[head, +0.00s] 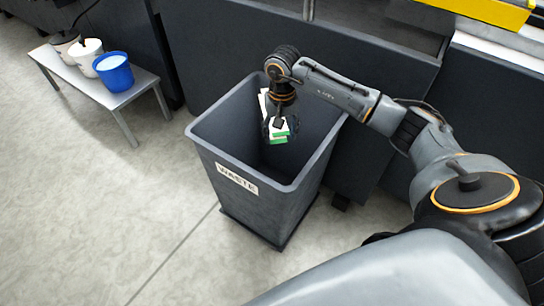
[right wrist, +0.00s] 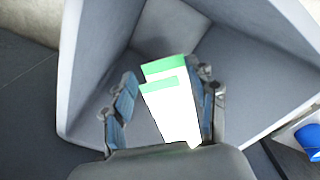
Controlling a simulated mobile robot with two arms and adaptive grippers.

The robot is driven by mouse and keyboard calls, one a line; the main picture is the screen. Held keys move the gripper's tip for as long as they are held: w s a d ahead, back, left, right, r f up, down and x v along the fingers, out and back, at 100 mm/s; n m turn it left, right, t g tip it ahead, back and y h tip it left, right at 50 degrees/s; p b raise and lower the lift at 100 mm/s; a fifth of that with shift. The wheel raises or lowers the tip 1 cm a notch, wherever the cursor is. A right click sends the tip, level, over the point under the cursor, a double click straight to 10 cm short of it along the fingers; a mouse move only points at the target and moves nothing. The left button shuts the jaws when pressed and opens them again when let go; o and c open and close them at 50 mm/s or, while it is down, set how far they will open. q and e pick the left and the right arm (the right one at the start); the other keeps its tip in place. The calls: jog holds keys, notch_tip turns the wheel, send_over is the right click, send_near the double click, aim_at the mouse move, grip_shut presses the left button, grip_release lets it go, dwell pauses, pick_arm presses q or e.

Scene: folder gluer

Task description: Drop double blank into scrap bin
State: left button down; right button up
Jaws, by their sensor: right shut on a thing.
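The double blank (right wrist: 172,112) is two overlapping white sheets with green end strips, slightly offset from each other. My right gripper (head: 277,122) is shut on it and holds it over the mouth of the scrap bin (head: 240,195). The blank also shows in the head view (head: 279,131), partly hidden by the gripper. The bin is a tall dark grey open container labelled WASTE. In the right wrist view the fingers (right wrist: 165,105) are on both sides of the blank, with the bin's inside beyond. My left gripper is not in view.
A low grey bench (head: 140,86) at the left bears a blue bucket (head: 114,73) and white tubs (head: 87,52). The dark machine panel (head: 375,75) stands right behind the bin. The floor left of the bin is clear.

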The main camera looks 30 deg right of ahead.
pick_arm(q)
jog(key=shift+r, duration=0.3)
pick_arm(e)
jog(key=shift+f, duration=0.1)
jog(key=o, duration=1)
jog(key=shift+c, duration=0.2)
notch_tip(320, 180, up, 12)
